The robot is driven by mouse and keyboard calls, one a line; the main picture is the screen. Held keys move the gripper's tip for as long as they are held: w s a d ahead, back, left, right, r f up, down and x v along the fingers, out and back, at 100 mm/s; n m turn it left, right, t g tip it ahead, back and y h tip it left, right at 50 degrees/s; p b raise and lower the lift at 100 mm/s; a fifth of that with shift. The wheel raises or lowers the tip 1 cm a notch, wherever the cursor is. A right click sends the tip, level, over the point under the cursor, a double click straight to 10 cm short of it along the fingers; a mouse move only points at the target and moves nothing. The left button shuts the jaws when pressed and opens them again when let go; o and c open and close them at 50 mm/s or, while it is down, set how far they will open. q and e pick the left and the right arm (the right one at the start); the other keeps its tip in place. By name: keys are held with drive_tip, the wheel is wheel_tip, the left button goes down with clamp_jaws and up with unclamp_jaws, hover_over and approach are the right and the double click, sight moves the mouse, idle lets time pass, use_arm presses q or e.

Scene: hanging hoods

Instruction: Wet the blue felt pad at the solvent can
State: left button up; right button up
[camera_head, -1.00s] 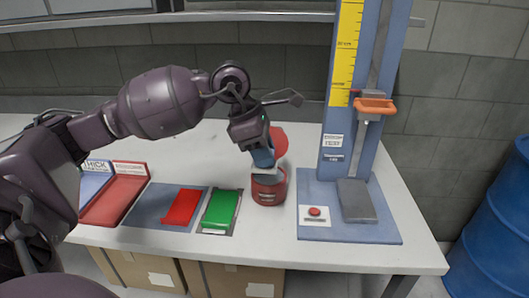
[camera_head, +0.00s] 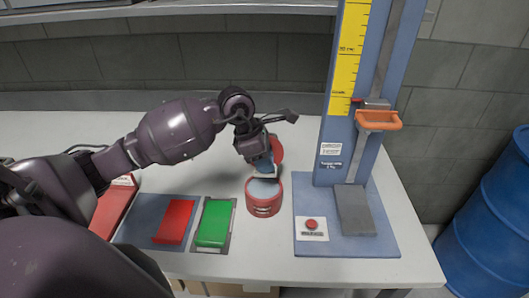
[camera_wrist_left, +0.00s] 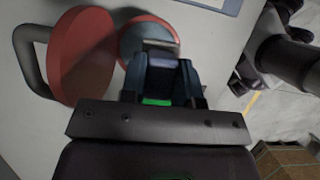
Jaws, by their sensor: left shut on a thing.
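My left gripper (camera_head: 263,160) is shut on the blue felt pad (camera_head: 265,166), which is mostly hidden between the fingers. The pad's pale lower end is just above the back of the solvent can (camera_head: 263,210). The can is red, round and open on top, with a blue-grey disc in its mouth. Its red lid (camera_head: 277,150) stands up behind the gripper. In the left wrist view the can (camera_wrist_left: 138,30) lies just beyond the fingertips, with the lid (camera_wrist_left: 82,55) to the left. I cannot tell whether the pad touches the can. My right gripper is not in view.
A red block (camera_head: 174,222) and a green block (camera_head: 214,223) lie on mats left of the can. A blue stand (camera_head: 340,150) with a yellow scale, orange handle and red button is on the right. A blue drum (camera_head: 490,220) stands beyond the table's right end.

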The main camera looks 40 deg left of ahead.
use_arm(q)
drive_tip(key=shift+w+a+f, duration=0.15)
drive_tip(key=shift+w+a, duration=0.35)
drive_tip(key=shift+a, duration=0.05)
drive_tip(key=shift+s+d+f, duration=0.15)
drive_tip(key=shift+s+f, duration=0.1)
drive_tip(key=shift+f, duration=0.1)
drive_tip(key=shift+f+b, duration=1.1)
drive_tip(key=shift+f, duration=0.85)
drive_tip(key=shift+w+f+b, duration=0.1)
drive_tip(key=shift+f+b, duration=0.2)
drive_tip(key=shift+f, duration=0.35)
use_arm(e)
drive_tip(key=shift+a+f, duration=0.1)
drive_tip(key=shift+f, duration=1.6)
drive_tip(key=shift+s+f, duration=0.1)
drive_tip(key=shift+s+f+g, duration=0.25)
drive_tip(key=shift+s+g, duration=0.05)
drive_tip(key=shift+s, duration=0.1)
use_arm(q)
drive_tip(key=shift+f, duration=0.15)
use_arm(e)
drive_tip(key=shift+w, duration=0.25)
use_arm(q)
drive_tip(key=shift+f, duration=0.1)
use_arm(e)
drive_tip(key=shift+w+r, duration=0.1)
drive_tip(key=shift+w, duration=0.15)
